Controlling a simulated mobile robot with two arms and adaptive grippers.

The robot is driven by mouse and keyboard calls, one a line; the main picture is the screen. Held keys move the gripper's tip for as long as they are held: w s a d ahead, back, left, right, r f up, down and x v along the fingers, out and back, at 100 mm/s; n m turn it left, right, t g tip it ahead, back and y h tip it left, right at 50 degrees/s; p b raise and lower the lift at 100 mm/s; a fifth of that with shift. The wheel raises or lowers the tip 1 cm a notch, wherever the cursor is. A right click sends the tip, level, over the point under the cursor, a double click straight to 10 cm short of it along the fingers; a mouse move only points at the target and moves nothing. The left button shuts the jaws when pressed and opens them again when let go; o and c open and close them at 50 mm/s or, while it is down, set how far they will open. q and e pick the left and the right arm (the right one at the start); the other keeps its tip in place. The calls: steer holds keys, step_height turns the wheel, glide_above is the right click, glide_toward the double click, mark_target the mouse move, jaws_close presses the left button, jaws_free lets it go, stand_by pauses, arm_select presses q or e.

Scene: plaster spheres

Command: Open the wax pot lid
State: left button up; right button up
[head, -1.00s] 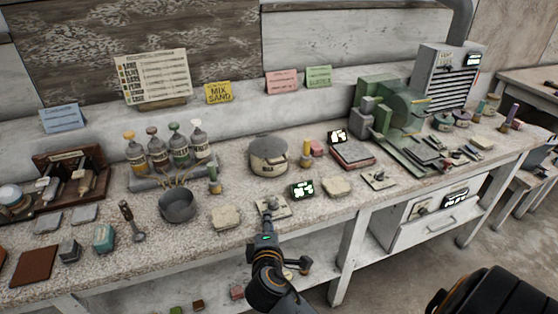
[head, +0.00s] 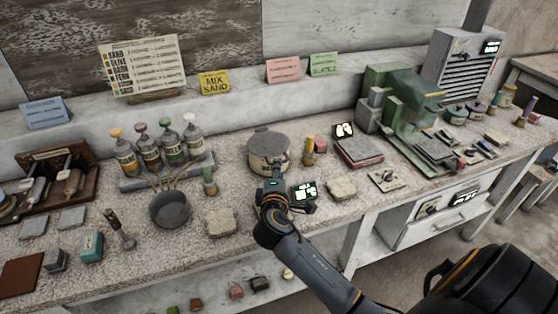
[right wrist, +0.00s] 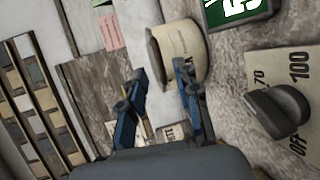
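The wax pot (head: 266,160) is a cream, round pot on the bench, in the middle of the head view. Its grey lid (head: 268,139) lies on top. The pot also shows in the right wrist view (right wrist: 185,52), turned sideways, just past the fingertips. My right gripper (head: 273,187) is in front of the pot, at its near side, and appears apart from it. In the right wrist view its two blue fingers (right wrist: 160,70) are spread with nothing held between them. My left gripper is not in view.
A lit display (head: 304,190) stands right of my right gripper. A dial plate (right wrist: 285,110) shows in the right wrist view. A yellow-topped tool (head: 308,151) stands right of the pot.

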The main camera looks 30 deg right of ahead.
mark_target(270, 146)
steer(key=x, duration=0.4)
steer(key=shift+w+d, duration=0.1)
steer(key=shift+w, duration=0.05)
steer(key=shift+w+d+f, duration=0.15)
steer(key=shift+w+d, duration=0.15)
steer(key=shift+w, duration=0.15)
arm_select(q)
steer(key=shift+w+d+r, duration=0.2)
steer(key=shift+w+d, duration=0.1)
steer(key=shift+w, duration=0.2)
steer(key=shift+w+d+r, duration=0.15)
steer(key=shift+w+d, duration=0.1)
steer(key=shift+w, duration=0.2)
arm_select(e)
jaws_close()
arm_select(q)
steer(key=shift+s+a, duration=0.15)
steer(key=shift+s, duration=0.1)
